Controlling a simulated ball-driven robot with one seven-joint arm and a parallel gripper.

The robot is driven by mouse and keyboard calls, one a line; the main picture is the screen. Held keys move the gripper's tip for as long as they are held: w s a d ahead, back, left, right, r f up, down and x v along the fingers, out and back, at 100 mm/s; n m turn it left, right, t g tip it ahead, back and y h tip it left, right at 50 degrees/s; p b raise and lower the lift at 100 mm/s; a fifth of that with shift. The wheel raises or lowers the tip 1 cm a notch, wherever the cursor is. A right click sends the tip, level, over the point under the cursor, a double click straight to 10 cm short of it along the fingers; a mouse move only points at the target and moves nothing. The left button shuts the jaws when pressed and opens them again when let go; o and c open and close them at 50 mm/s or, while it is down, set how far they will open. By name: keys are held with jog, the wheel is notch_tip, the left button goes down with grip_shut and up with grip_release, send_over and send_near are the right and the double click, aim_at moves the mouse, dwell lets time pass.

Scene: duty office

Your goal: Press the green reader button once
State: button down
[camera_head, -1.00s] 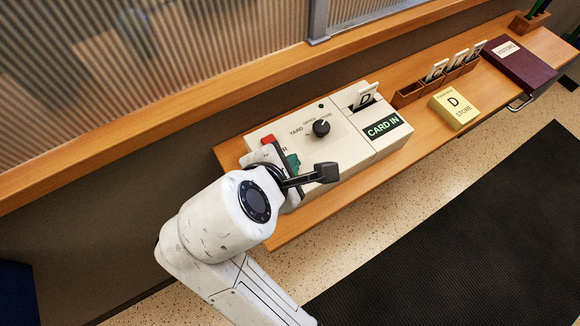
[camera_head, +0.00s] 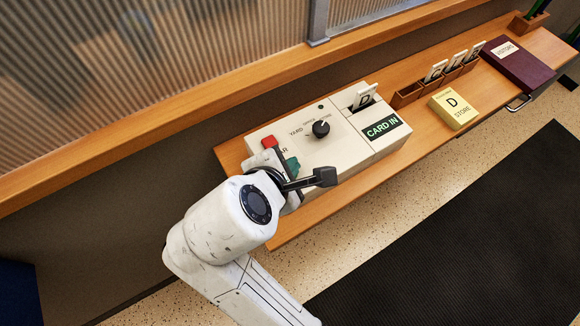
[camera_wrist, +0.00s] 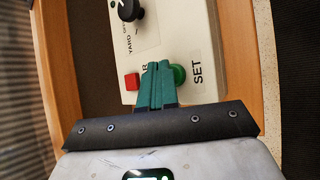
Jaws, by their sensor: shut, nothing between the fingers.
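The reader is a cream box (camera_head: 350,145) on the wooden counter. In the wrist view its round green button (camera_wrist: 179,73) is beside the word SET, partly covered by my fingers. My gripper (camera_wrist: 158,66) is shut and empty, its teal fingers together. The fingertips overlap the button's left side in that view; I cannot tell whether they touch it. A red button (camera_wrist: 132,81) is just left of the fingers and also shows in the head view (camera_head: 270,142). In the head view my wrist hides the reader's near left end, and the green button cannot be made out clearly.
The reader also has a black knob (camera_head: 321,129), a D card (camera_head: 364,97) in a slot and a CARD IN display (camera_head: 382,127). A window ledge runs behind.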

jog(key=shift+f, duration=0.45)
dwell(0.6)
jog(key=shift+r, duration=0.15)
jog(key=shift+r+p, duration=0.75)
jog(key=shift+p, duration=0.65)
notch_tip(320, 180, up, 5)
jog(key=p, duration=0.5)
jog(key=shift+p, duration=0.4)
